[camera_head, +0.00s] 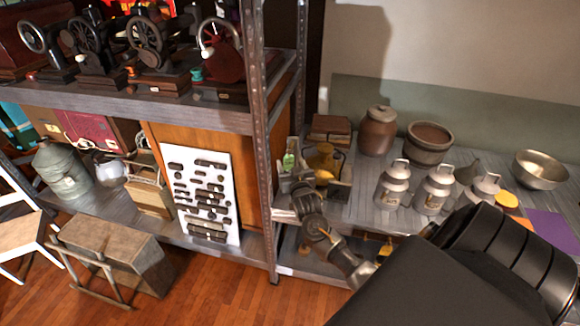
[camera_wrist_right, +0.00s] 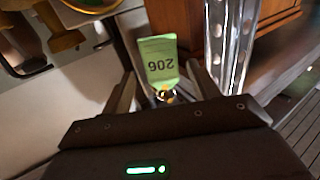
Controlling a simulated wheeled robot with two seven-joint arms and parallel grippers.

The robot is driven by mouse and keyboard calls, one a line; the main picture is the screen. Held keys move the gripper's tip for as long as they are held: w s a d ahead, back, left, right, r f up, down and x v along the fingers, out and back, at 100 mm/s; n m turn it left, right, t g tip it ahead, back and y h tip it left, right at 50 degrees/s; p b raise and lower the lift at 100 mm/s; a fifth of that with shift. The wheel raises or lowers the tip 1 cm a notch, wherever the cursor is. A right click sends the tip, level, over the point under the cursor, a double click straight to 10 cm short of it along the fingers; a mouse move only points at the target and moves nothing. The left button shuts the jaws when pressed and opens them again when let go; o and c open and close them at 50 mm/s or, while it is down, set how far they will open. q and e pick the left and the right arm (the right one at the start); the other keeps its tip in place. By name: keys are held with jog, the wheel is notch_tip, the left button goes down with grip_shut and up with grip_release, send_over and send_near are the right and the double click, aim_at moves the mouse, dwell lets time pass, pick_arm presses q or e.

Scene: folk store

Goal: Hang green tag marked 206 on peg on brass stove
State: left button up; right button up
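The green tag (camera_wrist_right: 158,60) marked 206 lies between the fingers of my right gripper (camera_wrist_right: 161,80) in the wrist view, its number upside down. Its narrow end, with a small brass-coloured piece by it, points toward the palm. The gripper appears shut on this end. In the head view the tag (camera_head: 289,160) shows at the tip of my right gripper (camera_head: 292,174), just left of the brass stove (camera_head: 324,160). Part of the stove (camera_wrist_right: 66,38) shows at the upper left of the wrist view. I cannot make out its peg. My left gripper is not in view.
A metal shelf post (camera_head: 261,140) stands close left of the right gripper. Milk cans (camera_head: 393,186), a brown crock (camera_head: 378,132), a bowl (camera_head: 430,143) and a metal basin (camera_head: 541,169) stand on the counter to the right. Stacked brown boxes (camera_head: 331,128) are behind the stove.

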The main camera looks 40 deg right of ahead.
jog(key=shift+s+a+f, duration=0.1)
jog(key=shift+s+a, duration=0.05)
jog(key=shift+s, duration=0.1)
jog(key=b+v, duration=0.2)
jog(key=v, duration=0.8)
jog(key=shift+a, duration=0.1)
